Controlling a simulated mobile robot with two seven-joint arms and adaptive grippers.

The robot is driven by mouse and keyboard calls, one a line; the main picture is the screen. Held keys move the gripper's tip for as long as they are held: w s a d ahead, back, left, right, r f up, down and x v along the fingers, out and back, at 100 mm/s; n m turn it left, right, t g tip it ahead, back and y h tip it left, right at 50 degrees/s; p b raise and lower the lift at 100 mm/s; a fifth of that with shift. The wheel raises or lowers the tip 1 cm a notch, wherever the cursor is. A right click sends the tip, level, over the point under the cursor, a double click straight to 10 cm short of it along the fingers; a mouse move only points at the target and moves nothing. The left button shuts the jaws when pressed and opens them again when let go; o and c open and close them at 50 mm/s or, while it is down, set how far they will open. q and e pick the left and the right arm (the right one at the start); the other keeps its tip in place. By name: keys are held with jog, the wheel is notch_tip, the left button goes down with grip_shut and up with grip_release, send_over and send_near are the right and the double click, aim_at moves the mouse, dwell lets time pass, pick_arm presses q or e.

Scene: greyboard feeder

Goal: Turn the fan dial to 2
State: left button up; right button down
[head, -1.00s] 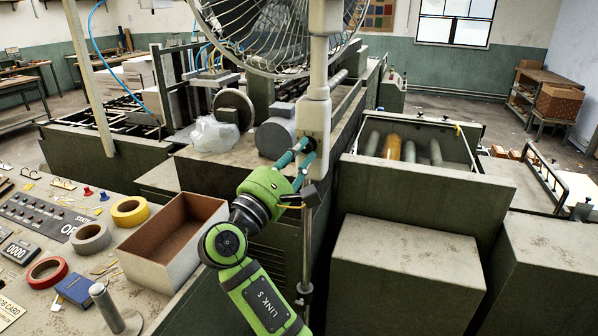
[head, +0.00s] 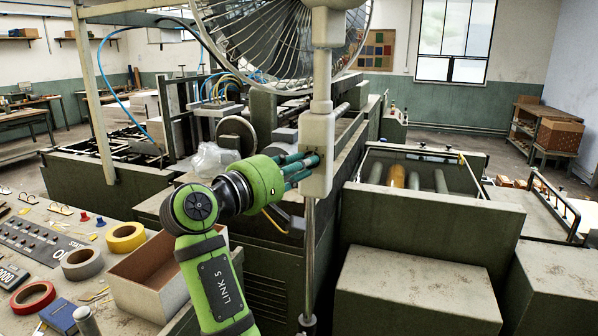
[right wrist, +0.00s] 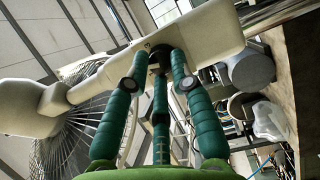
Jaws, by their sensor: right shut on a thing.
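The pedestal fan (head: 280,40) stands in the middle of the head view, its wire cage at the top and its pale control housing (head: 317,140) on the pole below. My right gripper (head: 310,164) reaches the housing's left side with its teal fingers. In the right wrist view the fingers (right wrist: 160,75) close around a small dark dial (right wrist: 158,57) on the face of the pale housing. The fingers cover most of the dial, and I cannot read its setting. My left gripper is not in view.
A bench (head: 100,260) at the left holds tape rolls, a control panel and an open cardboard box (head: 150,275). Green machinery (head: 420,215) stands to the right of the pole. A crumpled clear bag (head: 210,160) lies behind my right arm.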

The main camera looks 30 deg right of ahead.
jog(key=shift+m+y, duration=0.3)
jog(key=shift+m, duration=0.3)
jog(key=c, duration=1.1)
grip_release()
jog(key=shift+d, duration=0.1)
